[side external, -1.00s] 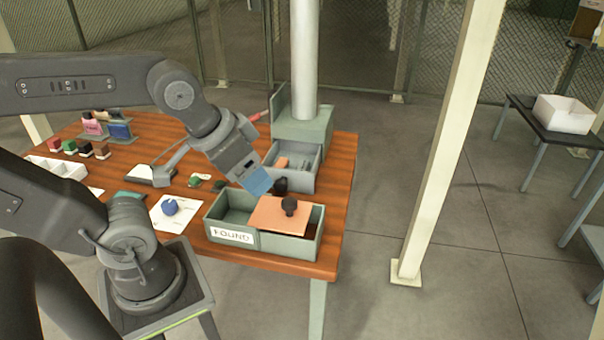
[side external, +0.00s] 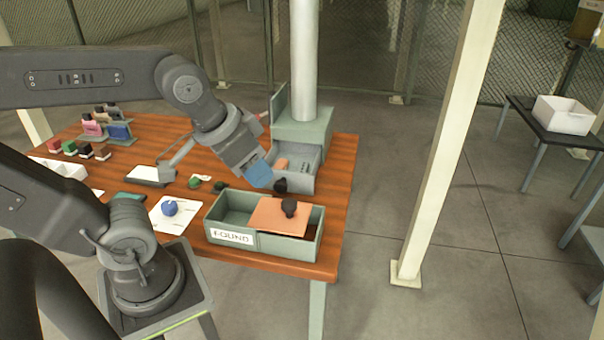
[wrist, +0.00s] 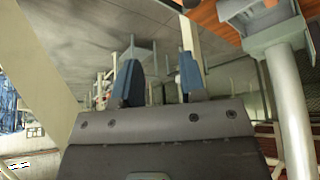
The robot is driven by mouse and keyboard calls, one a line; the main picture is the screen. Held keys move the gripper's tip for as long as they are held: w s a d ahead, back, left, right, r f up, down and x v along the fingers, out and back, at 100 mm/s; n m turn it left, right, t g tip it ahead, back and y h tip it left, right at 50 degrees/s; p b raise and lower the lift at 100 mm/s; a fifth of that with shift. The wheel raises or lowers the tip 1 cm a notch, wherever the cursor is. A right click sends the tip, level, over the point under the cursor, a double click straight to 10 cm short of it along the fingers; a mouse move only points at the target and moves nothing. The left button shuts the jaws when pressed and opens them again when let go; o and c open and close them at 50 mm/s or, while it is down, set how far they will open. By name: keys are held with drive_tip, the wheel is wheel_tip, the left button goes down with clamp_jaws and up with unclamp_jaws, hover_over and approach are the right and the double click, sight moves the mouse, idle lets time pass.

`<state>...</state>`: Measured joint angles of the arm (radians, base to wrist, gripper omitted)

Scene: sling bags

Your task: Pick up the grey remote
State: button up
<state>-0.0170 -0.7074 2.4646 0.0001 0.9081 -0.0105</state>
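My gripper (side external: 259,174) is in front of the open grey drawer (side external: 298,181), near its dark knob (side external: 281,186). In the wrist view my gripper (wrist: 158,80) has its two blue fingers apart, with nothing between them. Inside the drawer lie an orange item (side external: 282,163) and a small dark grey item (side external: 303,165). The dark grey item may be the grey remote, but it is too small to tell. The wrist view does not clearly show a remote.
The green-grey FOUND bin (side external: 232,237) stands below my gripper, with an orange lid (side external: 272,214) and its dark knob over its right part. A metal column (side external: 304,60) rises behind the drawer. A blue ball (side external: 170,208) sits on white paper at the left.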

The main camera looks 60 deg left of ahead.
drive_tip(key=w+a+r+n+g, duration=0.15)
drive_tip(key=w+a, duration=0.25)
drive_tip(key=w, duration=0.4)
drive_tip(key=n+g, duration=0.4)
drive_tip(key=n, duration=0.3)
hover_over(302, 169)
wheel_tip(302, 169, down, 12)
drive_tip(key=r, duration=0.1)
wheel_tip(302, 169, down, 14)
drive_tip(key=shift+d+f, duration=0.1)
drive_tip(key=shift+c, duration=0.3)
drive_tip(key=c, duration=0.5)
drive_tip(key=shift+r, duration=0.2)
